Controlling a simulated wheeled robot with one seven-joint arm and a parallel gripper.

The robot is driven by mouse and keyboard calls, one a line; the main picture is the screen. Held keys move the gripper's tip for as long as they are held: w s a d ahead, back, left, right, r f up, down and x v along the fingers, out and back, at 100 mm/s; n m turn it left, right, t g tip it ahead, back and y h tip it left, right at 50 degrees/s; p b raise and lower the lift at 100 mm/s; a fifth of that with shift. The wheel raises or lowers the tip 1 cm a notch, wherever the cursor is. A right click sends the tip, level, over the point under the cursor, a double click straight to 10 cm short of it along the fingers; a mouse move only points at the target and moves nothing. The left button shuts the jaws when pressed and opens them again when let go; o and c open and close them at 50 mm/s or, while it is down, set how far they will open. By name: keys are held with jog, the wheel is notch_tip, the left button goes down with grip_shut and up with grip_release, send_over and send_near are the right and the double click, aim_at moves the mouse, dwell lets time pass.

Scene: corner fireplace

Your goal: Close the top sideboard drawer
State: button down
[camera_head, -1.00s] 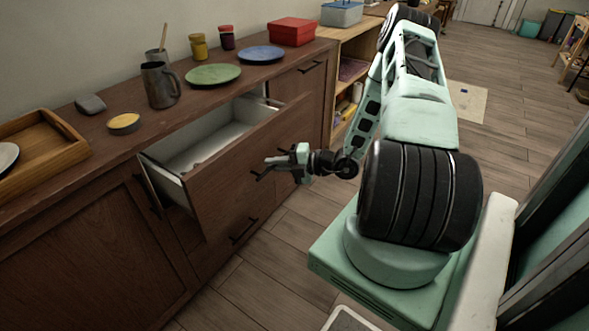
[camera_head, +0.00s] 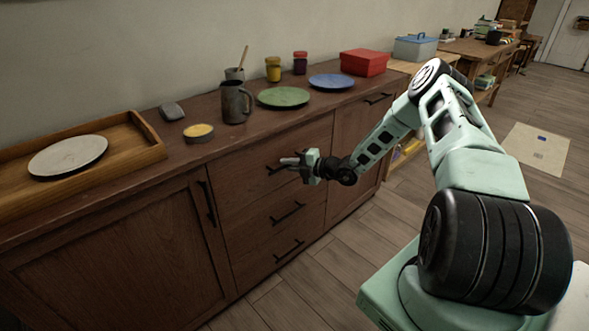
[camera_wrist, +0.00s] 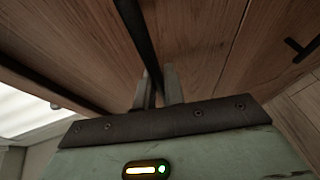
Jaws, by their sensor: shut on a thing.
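The top sideboard drawer (camera_head: 243,173) has a brown wooden front and looks flush with the sideboard (camera_head: 137,186); its inside is hidden. Its dark bar handle (camera_head: 276,170) is at my gripper (camera_head: 291,162). In the wrist view the handle (camera_wrist: 137,35) runs down between the two fingers of my gripper (camera_wrist: 158,88), which is shut on it. The drawer's wood front (camera_wrist: 205,45) fills much of that view.
Lower drawers with bar handles (camera_head: 288,213) sit below. On the sideboard top are a wooden tray (camera_head: 150,153), a grey mug (camera_head: 235,104), a green plate (camera_head: 283,96), a blue plate (camera_head: 331,81) and a red box (camera_head: 363,62). Open floor (camera_head: 350,235) lies in front.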

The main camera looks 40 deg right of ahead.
jog(key=shift+w+r, duration=0.1)
jog(key=shift+w, duration=0.1)
jog(key=c, duration=1.5)
grip_release()
jog(key=shift+w, duration=0.1)
jog(key=shift+r, duration=0.1)
jog(key=p+v, duration=0.1)
jog(key=v, duration=1.6)
jog(key=shift+s+d+f, duration=0.15)
jog(key=shift+s+f, duration=0.1)
jog(key=shift+s, duration=0.05)
